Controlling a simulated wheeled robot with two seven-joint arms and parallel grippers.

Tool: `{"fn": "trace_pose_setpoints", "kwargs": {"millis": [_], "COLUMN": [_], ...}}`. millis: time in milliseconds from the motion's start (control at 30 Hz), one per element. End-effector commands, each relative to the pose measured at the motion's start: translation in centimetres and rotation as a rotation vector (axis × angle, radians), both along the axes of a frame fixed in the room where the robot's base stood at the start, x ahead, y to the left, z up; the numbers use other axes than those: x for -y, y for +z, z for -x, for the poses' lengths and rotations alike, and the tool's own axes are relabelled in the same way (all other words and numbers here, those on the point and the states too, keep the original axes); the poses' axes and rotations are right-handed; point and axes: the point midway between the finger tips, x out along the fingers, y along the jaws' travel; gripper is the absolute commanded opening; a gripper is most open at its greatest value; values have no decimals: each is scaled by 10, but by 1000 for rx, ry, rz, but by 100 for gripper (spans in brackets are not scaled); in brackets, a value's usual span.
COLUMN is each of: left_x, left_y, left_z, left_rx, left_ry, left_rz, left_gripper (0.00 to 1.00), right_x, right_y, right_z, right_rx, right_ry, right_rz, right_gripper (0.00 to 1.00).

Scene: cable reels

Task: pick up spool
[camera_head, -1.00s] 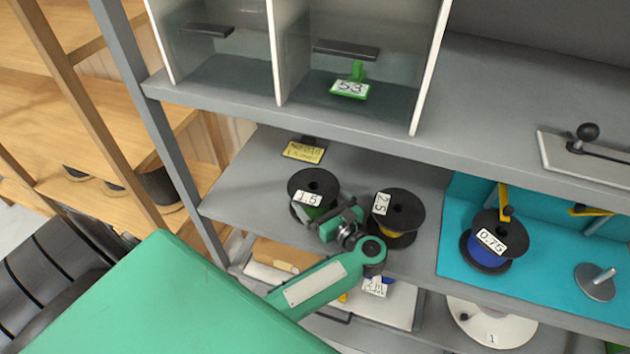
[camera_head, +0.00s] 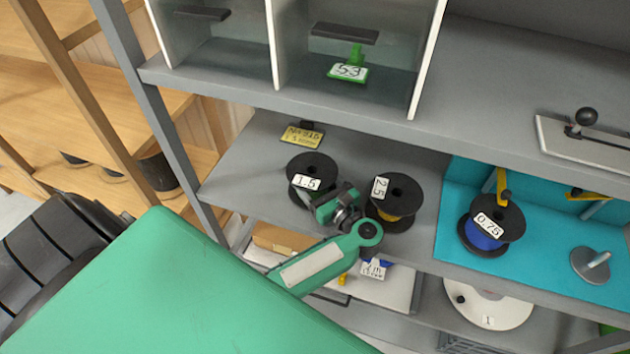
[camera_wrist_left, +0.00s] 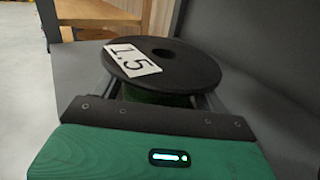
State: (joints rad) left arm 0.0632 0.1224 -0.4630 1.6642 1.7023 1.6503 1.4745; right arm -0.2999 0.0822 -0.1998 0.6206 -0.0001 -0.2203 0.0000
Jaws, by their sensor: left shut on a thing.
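The black spool labelled 1.5 (camera_head: 313,170) stands upright on the grey middle shelf in the head view. It also shows in the left wrist view (camera_wrist_left: 182,68), with dark green winding under its top flange. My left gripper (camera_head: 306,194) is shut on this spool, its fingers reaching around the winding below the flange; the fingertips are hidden. A second spool labelled 2.5 (camera_head: 403,188), with yellow winding, stands just right of my gripper. A third spool labelled 0.75 (camera_head: 487,247), with blue winding, is further right. My right gripper is not in view.
A yellow tag (camera_head: 303,136) lies behind the 1.5 spool. A shelf upright (camera_head: 165,140) is at the left. The upper shelf with dividers overhangs behind. A teal panel (camera_head: 455,225) and a metal disc with a peg (camera_head: 591,264) are at the right.

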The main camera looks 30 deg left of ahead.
Motion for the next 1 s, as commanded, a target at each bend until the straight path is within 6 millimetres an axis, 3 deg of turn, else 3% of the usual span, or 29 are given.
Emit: {"fn": "trace_pose_setpoints", "kwargs": {"millis": [167, 600, 1000], "left_x": [0, 0, 0], "left_y": [16, 89, 100], "left_z": [0, 0, 0], "left_rx": [7, 7, 4], "left_ry": [0, 0, 0], "left_rz": [3, 1, -2], "left_gripper": [29, 29, 29], "right_x": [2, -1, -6], "right_y": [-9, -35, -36], "right_z": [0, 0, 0], "right_rx": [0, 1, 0], "right_ry": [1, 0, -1], "right_rz": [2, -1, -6], "right_gripper": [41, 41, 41]}}
